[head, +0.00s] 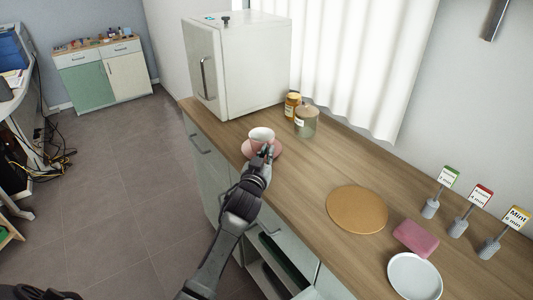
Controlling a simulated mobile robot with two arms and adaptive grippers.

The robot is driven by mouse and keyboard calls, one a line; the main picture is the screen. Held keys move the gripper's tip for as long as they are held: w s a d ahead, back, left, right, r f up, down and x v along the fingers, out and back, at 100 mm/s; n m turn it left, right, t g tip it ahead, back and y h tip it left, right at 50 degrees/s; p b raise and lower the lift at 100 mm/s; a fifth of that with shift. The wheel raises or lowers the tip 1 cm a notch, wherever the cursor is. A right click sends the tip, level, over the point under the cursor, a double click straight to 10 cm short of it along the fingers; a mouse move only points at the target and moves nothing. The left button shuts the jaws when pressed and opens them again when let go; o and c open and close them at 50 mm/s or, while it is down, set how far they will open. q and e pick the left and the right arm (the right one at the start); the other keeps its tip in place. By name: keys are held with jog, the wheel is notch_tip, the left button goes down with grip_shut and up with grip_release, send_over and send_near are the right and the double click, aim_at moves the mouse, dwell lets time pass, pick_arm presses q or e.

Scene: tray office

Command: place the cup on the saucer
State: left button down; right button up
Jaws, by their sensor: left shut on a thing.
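A pink cup (261,136) with a pale inside shows upright over the pink saucer (246,152) on the wooden counter, near its front edge. My left gripper (266,152) reaches in from below and is shut on the cup at its near right side. The gripper hides part of the cup and of the saucer. I cannot tell whether the cup's base touches the saucer. My right gripper is not in view.
A white mini fridge (240,65) stands behind the saucer, with two jars (305,122) to the right.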

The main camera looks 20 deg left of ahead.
pick_arm(q)
jog(key=c, duration=1.3)
grip_release()
jog(key=shift+f, duration=0.25)
jog(key=shift+r, duration=0.1)
jog(key=shift+r, duration=0.3)
jog(key=s, duration=0.4)
jog(key=s+d, duration=0.1)
jog(key=s, duration=0.6)
jog(key=shift+s+d+f, duration=0.1)
jog(key=shift+s+d, duration=0.25)
jog(key=shift+s, duration=0.05)
